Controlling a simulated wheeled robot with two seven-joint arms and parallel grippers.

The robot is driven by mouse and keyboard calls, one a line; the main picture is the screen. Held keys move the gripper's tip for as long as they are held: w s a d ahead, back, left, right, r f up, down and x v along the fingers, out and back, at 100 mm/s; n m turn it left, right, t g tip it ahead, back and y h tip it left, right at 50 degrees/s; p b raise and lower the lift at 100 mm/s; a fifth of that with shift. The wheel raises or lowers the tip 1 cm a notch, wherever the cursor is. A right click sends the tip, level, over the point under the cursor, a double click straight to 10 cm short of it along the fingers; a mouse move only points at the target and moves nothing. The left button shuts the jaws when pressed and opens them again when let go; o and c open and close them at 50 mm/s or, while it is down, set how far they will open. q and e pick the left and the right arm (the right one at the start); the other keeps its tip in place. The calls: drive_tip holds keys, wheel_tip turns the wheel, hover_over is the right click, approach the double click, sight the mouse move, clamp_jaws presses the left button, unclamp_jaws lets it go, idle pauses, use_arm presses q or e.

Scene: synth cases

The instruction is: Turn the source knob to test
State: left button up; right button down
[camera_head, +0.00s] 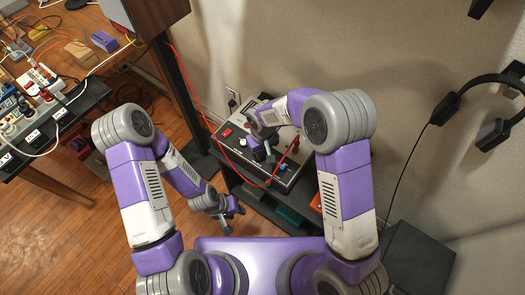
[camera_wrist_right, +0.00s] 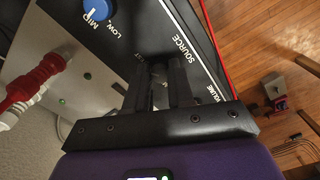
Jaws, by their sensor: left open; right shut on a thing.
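The panel (camera_head: 236,118) is a black and silver device on a dark stand against the wall. In the right wrist view, its black face carries the white words SOURCE, VOLUME, LOW and MID, and a blue knob (camera_wrist_right: 98,11). My right gripper (camera_head: 266,151) is down at the panel. In the right wrist view its fingers (camera_wrist_right: 159,88) are shut on the source knob, beside the SOURCE label. The knob is mostly hidden between the fingers, so its pointer cannot be read. My left gripper (camera_head: 228,222) is open and empty, low over the floor, away from the panel.
A red and white plug (camera_wrist_right: 35,88) stands up from the panel beside my right gripper. A red cable (camera_head: 205,118) runs down across the panel's front. A cluttered workbench (camera_head: 75,112) is at the left. Headphones (camera_head: 480,82) hang at the right wall.

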drive_tip(key=shift+m, duration=0.3)
idle(0.4)
drive_tip(key=c, duration=1)
unclamp_jaws()
wheel_tip(320, 180, up, 8)
drive_tip(key=shift+f+p, duration=0.2)
drive_tip(key=shift+p, duration=1.05)
